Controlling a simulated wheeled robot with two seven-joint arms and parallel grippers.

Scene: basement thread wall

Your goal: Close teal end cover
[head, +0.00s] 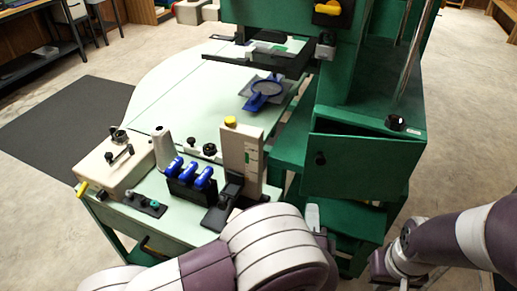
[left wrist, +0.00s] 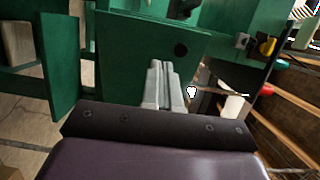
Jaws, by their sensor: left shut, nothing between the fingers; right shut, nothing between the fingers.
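My right gripper (head: 379,266) is shut at the lower right, partly hidden.
A pale green table (head: 190,100) lies left of the machine, bearing blue-topped switches (head: 190,172), a beige box (head: 115,163) and a blue hoop (head: 266,88). A green frame (head: 290,150) stands left of the cover.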

